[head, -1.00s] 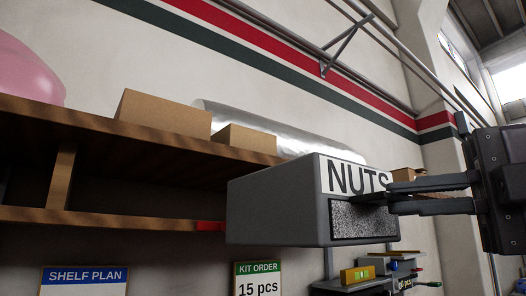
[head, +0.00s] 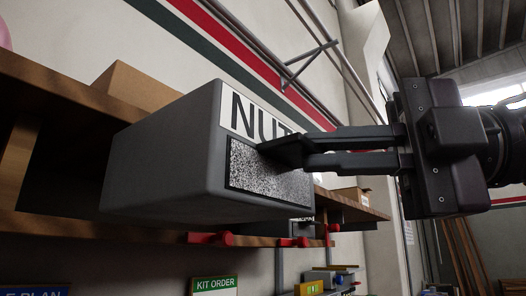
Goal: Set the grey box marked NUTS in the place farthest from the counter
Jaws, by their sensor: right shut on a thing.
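The grey box marked NUTS (head: 165,160) is held up in the middle of the head view, in front of the wooden shelving. Its white label and a dark speckled panel face right, toward my right gripper (head: 285,150). My right gripper comes in from the right and is shut on the box at that labelled end; its fingers cover the last letters. The box hides part of the shelves behind it. My left gripper is not in view.
A wooden shelf (head: 45,85) carries a cardboard box (head: 135,88). Red clips (head: 210,238) sit along the lower board, with a dark grey item (head: 302,226) near its right part. A KIT ORDER sign (head: 214,285) and a small yellow item (head: 308,288) are below.

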